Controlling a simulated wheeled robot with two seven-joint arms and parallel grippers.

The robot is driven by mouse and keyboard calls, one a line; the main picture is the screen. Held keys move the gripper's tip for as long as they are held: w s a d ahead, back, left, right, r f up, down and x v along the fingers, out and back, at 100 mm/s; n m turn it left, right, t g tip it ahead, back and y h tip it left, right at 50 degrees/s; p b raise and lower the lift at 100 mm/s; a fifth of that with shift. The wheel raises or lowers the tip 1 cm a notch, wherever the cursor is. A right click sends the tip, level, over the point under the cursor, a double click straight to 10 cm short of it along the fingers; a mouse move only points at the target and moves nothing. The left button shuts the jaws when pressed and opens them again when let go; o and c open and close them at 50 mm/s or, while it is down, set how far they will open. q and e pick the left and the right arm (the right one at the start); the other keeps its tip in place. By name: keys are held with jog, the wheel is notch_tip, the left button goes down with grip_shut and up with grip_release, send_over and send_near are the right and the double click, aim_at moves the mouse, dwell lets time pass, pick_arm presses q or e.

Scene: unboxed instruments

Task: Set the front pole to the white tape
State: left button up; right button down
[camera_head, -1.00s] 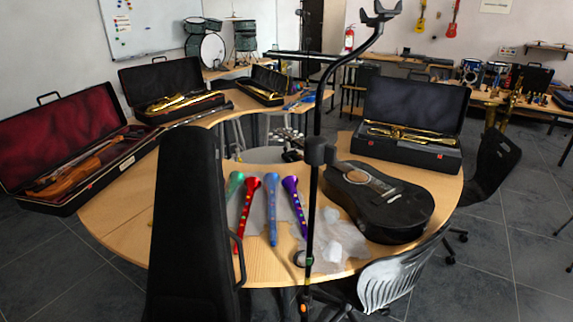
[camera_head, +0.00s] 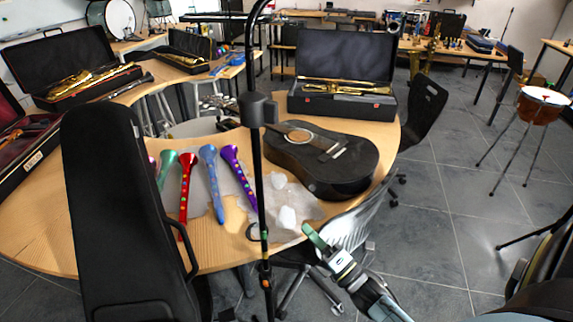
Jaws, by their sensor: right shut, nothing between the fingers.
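The front pole (camera_head: 258,165) is a black upright stand in the middle of the view, with a thick black collar (camera_head: 257,108) partway up and small orange marks near its lower end. Its curved top runs out of the upper edge. I cannot clearly pick out the white tape on it. My right gripper (camera_head: 313,237), with a green tip, comes in from the lower right. It is shut and empty, to the right of the pole's lower part and apart from it in the picture. My left gripper is not in view.
Behind the pole, a round wooden table (camera_head: 225,240) holds several coloured horns, a black guitar (camera_head: 335,165), crumpled plastic and an open trumpet case (camera_head: 345,102). A tall black case (camera_head: 115,210) stands front left. A chair (camera_head: 350,225) is behind the gripper.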

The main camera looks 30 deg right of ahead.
notch_tip(320, 180, up, 12)
jog(key=s+n+t+y, duration=0.2)
jog(key=n+y, duration=0.5)
jog(key=n, duration=0.4)
jog(key=n+g+y+p, duration=0.3)
jog(key=n+y, duration=0.4)
jog(key=n, duration=0.2)
send_near(278, 122)
jog(key=w+a+r, duration=0.3)
jog(key=w+a, duration=0.1)
jog(key=shift+d+r+p, duration=0.1)
jog(key=shift+r+p, duration=0.25)
jog(key=shift+r, duration=0.95)
jog(key=shift+f, duration=0.1)
